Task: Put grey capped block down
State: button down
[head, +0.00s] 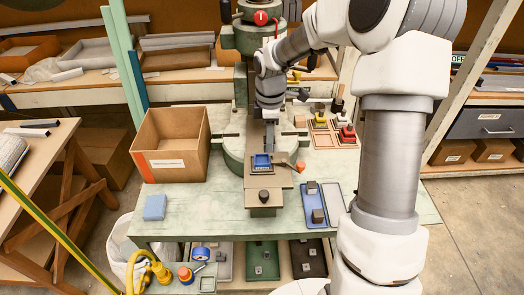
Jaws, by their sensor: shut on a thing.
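My gripper (270,145) points straight down in front of the press column, at the middle of the green table. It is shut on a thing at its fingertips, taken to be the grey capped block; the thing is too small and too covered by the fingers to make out.
An orange knob (300,166) is close to the nest.

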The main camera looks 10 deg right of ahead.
aim_at(262, 161)
jog(key=shift+w+a+f, duration=0.2)
jog(key=shift+a+f, duration=0.2)
jog(key=shift+a, duration=0.1)
jog(key=shift+w+a+f, duration=0.2)
jog(key=shift+a+f, duration=0.15)
jog(key=shift+a, duration=0.1)
jog(key=shift+f, duration=1.85)
jog(key=shift+f, duration=0.2)
jog(key=c, duration=0.5)
grip_release()
jog(key=shift+c, duration=0.2)
jog(key=shift+r, duration=0.2)
notch_tip(262, 161, up, 12)
jog(key=shift+p, duration=0.3)
